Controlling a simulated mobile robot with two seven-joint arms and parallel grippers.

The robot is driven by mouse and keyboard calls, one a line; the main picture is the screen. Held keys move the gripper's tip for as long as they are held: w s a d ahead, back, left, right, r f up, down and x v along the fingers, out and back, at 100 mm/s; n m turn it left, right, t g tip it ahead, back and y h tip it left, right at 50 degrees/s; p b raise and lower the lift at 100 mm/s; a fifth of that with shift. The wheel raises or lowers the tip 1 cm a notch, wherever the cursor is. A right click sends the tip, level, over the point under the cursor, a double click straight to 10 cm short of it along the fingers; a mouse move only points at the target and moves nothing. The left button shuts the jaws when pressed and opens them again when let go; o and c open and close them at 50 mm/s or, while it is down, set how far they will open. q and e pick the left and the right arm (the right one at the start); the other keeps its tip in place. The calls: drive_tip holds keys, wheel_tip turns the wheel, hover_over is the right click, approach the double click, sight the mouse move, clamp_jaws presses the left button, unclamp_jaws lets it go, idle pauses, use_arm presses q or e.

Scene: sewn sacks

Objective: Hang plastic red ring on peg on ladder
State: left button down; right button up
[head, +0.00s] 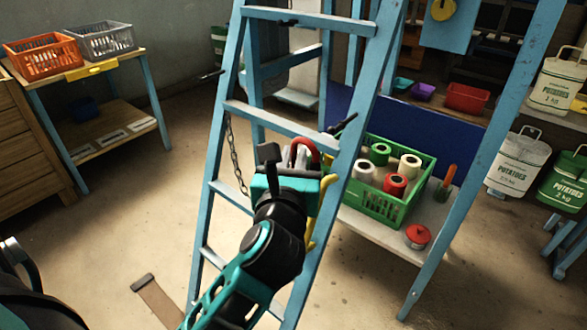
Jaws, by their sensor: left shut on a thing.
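A blue ladder (213,155) stands in the middle of the head view. Dark pegs stick out from it: one on the right rail (345,123), one on the left rail (210,75) and one at the top rung (287,22). My left gripper (290,158) is shut on the red ring (306,147), in front of the ladder below the right-rail peg. Only the ring's upper arc shows; the gripper hides the rest. The ring appears apart from that peg, but its depth is hard to judge. My right gripper is out of view.
A chain (236,155) hangs at the left rail, and a yellow item (325,210) shows beside my gripper. Behind the ladder, a green crate (390,212) holds several spools, with a red pot (417,236) near it. Open floor lies left of the ladder.

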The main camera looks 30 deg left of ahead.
use_arm(q)
drive_tip(key=shift+w+a+n+g+y, duration=0.15)
drive_tip(key=shift+a+n+g+y, duration=0.15)
drive_tip(key=shift+y, duration=0.1)
drive_tip(key=w, duration=0.1)
drive_tip(key=w+b, duration=0.1)
drive_tip(key=w, duration=0.3)
drive_tip(key=shift+d+f, duration=0.25)
drive_tip(key=shift+d, duration=0.15)
drive_tip(key=shift+w, duration=0.2)
idle(0.6)
drive_tip(key=shift+w+d, duration=0.1)
drive_tip(key=shift+w, duration=0.4)
drive_tip(key=shift+w, duration=0.25)
idle(0.3)
drive_tip(key=shift+w+d, duration=0.1)
drive_tip(key=shift+w, duration=0.6)
drive_tip(key=shift+w, duration=0.2)
drive_tip(key=shift+w+d, duration=0.15)
drive_tip(key=shift+w, duration=0.35)
